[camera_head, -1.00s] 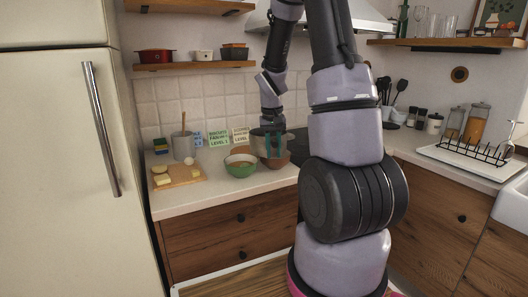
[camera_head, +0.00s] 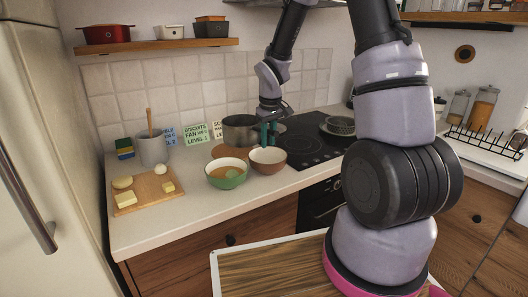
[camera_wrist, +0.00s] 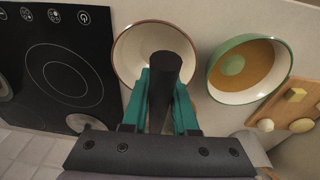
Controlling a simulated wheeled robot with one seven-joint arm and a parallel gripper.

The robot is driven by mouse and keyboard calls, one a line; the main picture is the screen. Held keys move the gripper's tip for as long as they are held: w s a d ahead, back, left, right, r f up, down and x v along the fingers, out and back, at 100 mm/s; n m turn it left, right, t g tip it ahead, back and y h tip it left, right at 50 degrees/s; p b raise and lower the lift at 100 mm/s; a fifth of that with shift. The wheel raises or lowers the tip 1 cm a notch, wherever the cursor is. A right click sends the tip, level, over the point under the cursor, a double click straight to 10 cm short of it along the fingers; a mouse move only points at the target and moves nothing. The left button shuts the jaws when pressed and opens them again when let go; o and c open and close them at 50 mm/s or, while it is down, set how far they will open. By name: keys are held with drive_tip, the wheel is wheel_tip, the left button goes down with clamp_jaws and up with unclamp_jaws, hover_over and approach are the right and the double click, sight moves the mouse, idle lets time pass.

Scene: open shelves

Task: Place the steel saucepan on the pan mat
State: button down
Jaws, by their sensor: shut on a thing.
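The steel saucepan (camera_head: 239,130) is upright on or just above the counter, behind the two bowls, left of the hob. My gripper (camera_head: 268,133), with teal fingers, is at its right side. In the wrist view my gripper (camera_wrist: 164,88) is shut on the saucepan's dark handle (camera_wrist: 170,68); the pan body is mostly hidden below the gripper. A round brown mat (camera_head: 222,152), seemingly the pan mat, shows under the pan's front left edge. I cannot tell whether the pan touches it.
A green bowl (camera_head: 227,180) and a brown bowl (camera_head: 267,167) stand close in front of the pan. The black hob (camera_head: 312,146) is to the right. Behind are upright cards (camera_head: 194,134); at left are a grey pot (camera_head: 152,150) and a cutting board (camera_head: 146,193).

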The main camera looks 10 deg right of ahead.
sight(269, 130)
drive_tip(key=shift+f, duration=2.55)
drive_tip(key=c, duration=0.7)
unclamp_jaws()
drive_tip(key=r, duration=0.3)
drive_tip(key=s+r, duration=0.1)
drive_tip(key=r, duration=0.3)
drive_tip(key=s+r, duration=0.1)
drive_tip(key=r, duration=0.3)
drive_tip(key=shift+r, duration=0.2)
drive_tip(key=s+r+m+t, duration=0.1)
drive_tip(key=s+r+m, duration=0.1)
drive_tip(key=s+r, duration=0.5)
drive_tip(key=s+d+r+m+t+y, duration=0.1)
drive_tip(key=s+r+m+t, duration=0.1)
drive_tip(key=s+r, duration=0.5)
drive_tip(key=s+d+r+m+t+y, duration=0.1)
drive_tip(key=s+r+m+t, duration=0.1)
drive_tip(key=s+r+m, duration=0.2)
drive_tip(key=shift+s+d+r, duration=0.15)
drive_tip(key=shift+s+r, duration=0.75)
drive_tip(key=shift+s, duration=0.1)
drive_tip(key=shift+s+d+r, duration=0.1)
drive_tip(key=shift+s+r, duration=0.75)
drive_tip(key=shift+s, duration=0.15)
